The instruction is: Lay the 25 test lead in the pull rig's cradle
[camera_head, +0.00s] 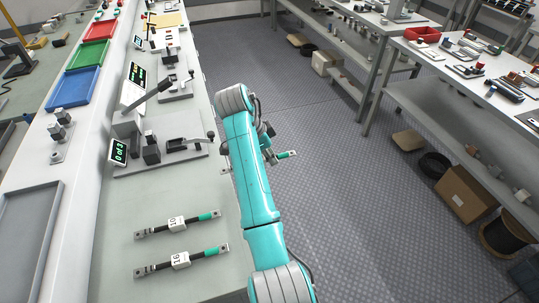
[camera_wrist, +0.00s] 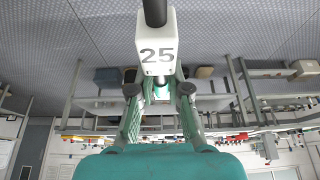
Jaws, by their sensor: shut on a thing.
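The 25 test lead shows in the wrist view by its white tag (camera_wrist: 156,50) with a black cable end above it. My gripper (camera_wrist: 159,90) is shut on this lead. In the head view my teal arm hides most of the gripper, and a green-banded end of the lead (camera_head: 287,155) sticks out to its right, over the floor side of the bench. The nearest rig (camera_head: 180,148), with a grey base, black blocks and a lever, stands left of the arm beside a display reading "0 of 3" (camera_head: 120,152). I cannot tell its cradle clearly.
The 10 lead (camera_head: 177,223) and 16 lead (camera_head: 181,260) lie on the near bench (camera_head: 120,280). More lever fixtures (camera_head: 175,85) stand farther back. Blue (camera_head: 82,87), green (camera_head: 88,54) and red (camera_head: 100,30) trays line the left ledge. Open floor lies right of the bench.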

